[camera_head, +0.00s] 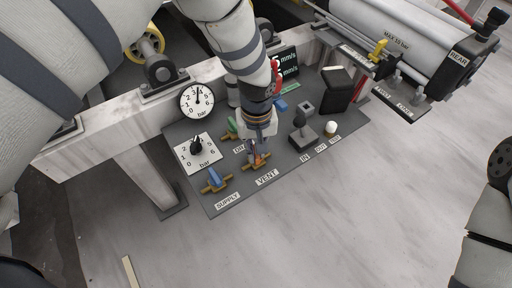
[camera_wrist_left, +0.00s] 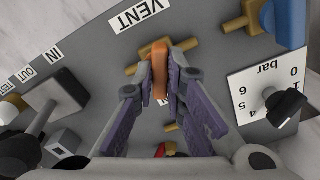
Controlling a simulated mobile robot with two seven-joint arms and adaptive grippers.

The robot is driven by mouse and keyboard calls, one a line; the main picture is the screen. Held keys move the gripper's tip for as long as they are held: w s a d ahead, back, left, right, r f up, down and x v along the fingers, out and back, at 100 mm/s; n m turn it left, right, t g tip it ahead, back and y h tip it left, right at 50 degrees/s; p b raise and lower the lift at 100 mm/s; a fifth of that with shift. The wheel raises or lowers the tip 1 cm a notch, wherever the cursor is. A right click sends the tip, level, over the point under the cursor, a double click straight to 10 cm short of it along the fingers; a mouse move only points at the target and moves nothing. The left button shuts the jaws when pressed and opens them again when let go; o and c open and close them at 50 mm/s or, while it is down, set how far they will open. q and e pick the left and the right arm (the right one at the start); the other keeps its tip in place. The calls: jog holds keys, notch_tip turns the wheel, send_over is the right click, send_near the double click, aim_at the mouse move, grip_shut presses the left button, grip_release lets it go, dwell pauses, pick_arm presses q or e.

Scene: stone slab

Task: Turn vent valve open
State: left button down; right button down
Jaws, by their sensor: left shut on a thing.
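The vent valve has a small orange handle (camera_head: 261,160) on a brass body, beside the VENT label (camera_head: 267,177) on the dark grey panel. The handle also shows in the wrist view (camera_wrist_left: 160,55), where it lies roughly across the brass body (camera_wrist_left: 187,46). My left gripper (camera_head: 257,154) reaches down over the valve. In the wrist view its two fingers (camera_wrist_left: 160,80) are shut on the orange handle, one on each side. My right gripper is not in view.
The blue-handled supply valve (camera_head: 215,178) is close on the left, with a knob dial (camera_head: 197,148) and a gauge (camera_head: 197,101) behind. A black lever (camera_head: 301,124) and a white-topped knob (camera_head: 330,128) stand to the right.

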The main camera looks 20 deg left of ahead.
pick_arm(q)
jog(key=m, duration=0.6)
jog(key=shift+m, duration=0.3)
jog(key=m, duration=0.6)
jog(key=shift+m, duration=0.3)
jog(key=c, duration=1.6)
grip_release()
jog(key=shift+c, duration=0.2)
notch_tip(320, 180, up, 12)
